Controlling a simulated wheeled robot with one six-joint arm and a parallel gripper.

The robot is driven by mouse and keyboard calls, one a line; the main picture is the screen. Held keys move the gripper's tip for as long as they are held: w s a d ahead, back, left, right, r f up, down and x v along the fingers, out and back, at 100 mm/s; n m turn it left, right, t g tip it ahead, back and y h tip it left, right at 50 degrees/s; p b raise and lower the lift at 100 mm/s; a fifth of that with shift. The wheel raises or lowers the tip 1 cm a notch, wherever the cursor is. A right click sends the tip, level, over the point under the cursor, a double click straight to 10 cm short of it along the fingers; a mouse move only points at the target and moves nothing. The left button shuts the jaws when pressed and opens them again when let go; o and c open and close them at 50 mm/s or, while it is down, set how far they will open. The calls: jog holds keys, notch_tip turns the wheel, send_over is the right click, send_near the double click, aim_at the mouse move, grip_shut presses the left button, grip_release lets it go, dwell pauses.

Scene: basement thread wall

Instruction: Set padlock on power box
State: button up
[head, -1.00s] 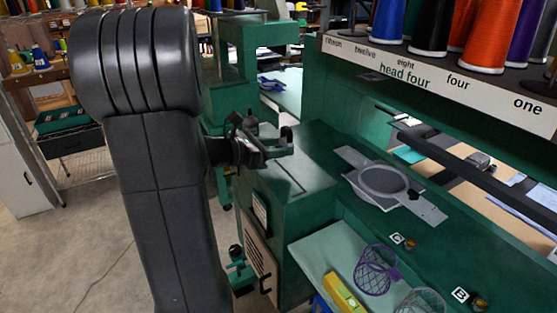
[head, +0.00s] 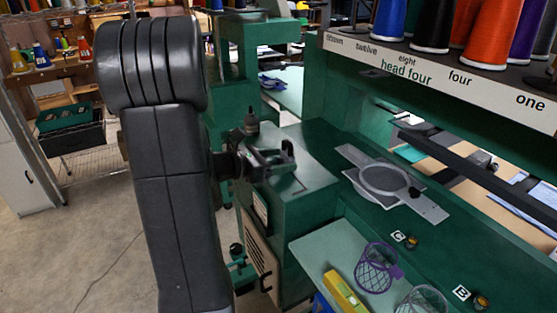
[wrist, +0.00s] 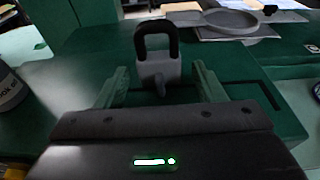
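The padlock (wrist: 160,68) has a grey body and a dark shackle. It is upright in the wrist view, between and just beyond the fingertips of my gripper (wrist: 161,80). Green shows on both sides between the padlock and the fingers, so the gripper looks open around it. In the head view my gripper (head: 276,160) is over the top of a green box (head: 312,180), which seems to be the power box. The padlock is hard to make out there, and its contact with the box top cannot be told.
A grey hoop frame (head: 385,179) lies on the green machine bed to the right. A pale shelf (head: 318,252) holds a yellow level (head: 344,292) and a purple mesh basket (head: 375,268). Thread cones (head: 432,25) stand above. A cart (head: 75,155) is at left, with open floor before it.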

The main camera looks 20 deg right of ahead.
jog(key=shift+a+r, duration=0.15)
jog(key=shift+r, duration=0.1)
jog(key=w+v, duration=0.1)
jog(key=v, duration=1)
jog(key=shift+s+a, duration=0.3)
jog(key=shift+s, duration=0.25)
jog(key=shift+r, duration=0.1)
dwell(0.6)
